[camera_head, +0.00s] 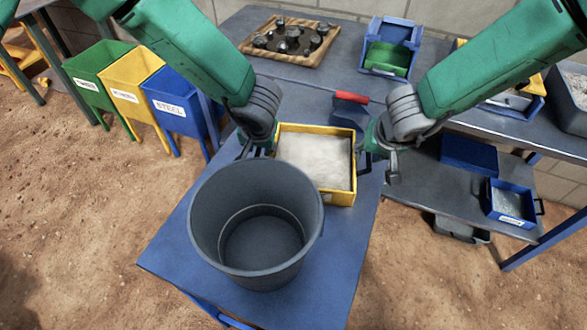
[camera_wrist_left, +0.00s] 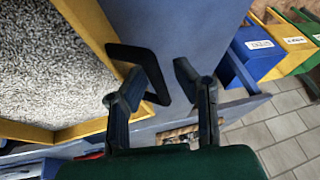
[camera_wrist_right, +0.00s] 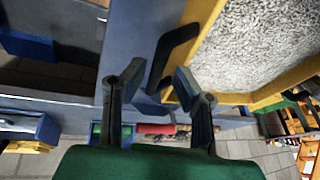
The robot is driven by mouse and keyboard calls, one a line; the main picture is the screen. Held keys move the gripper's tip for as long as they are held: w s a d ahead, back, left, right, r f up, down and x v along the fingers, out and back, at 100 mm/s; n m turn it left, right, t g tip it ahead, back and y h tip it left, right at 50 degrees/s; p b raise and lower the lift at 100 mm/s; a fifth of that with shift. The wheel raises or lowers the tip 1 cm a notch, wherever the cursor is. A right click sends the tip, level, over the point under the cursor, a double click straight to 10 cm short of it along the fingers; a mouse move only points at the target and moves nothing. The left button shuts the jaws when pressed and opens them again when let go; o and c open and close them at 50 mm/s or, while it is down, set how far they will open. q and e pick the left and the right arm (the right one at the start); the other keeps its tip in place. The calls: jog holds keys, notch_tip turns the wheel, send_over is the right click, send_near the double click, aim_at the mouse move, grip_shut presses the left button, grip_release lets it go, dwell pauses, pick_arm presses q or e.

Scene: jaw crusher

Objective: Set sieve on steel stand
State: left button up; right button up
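The yellow sieve (camera_head: 342,197) is a square frame filled with pale grey grains, lying on the blue table behind the bucket. It has black handles on its left and right sides. My left gripper (camera_head: 256,148) is at the left handle (camera_wrist_left: 150,62); its fingers (camera_wrist_left: 158,82) are apart, with the handle between or just beyond them. My right gripper (camera_head: 380,158) is at the right handle (camera_wrist_right: 172,52), also with fingers (camera_wrist_right: 155,82) apart around or just short of it. The blue stand labelled STEEL (camera_head: 176,98) is on the ground at left; the left arm partly hides it.
A large grey bucket (camera_head: 225,205) stands on the blue table (camera_head: 175,245) in front of the sieve. Yellow (camera_head: 130,78) and green (camera_head: 92,70) stands are beside the steel one. A red-handled tool (camera_head: 352,97) lies behind the sieve. A lower shelf (camera_head: 430,185) is at right.

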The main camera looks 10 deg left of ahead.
pick_arm(q)
jog(key=shift+d+r, duration=0.15)
jog(key=shift+d, duration=0.25)
pick_arm(e)
jog(key=shift+d, duration=0.4)
pick_arm(q)
jog(key=r, duration=0.6)
jog(key=a+r, duration=0.1)
jog(key=r, duration=0.2)
pick_arm(e)
jog(key=shift+a, duration=0.5)
pick_arm(q)
jog(key=shift+r, duration=0.2)
pick_arm(e)
jog(key=shift+d, duration=0.1)
pick_arm(q)
jog(key=shift+w+d+r, duration=0.1)
jog(key=shift+d, duration=0.1)
pick_arm(e)
jog(key=shift+s+d+r, duration=0.1)
jog(key=shift+r, duration=0.2)
pick_arm(q)
jog(key=shift+a, duration=0.1)
pick_arm(e)
jog(key=v, duration=1.1)
jog(key=shift+a+r, duration=0.2)
jog(key=shift+a, duration=0.05)
jog(key=shift+d, duration=0.1)
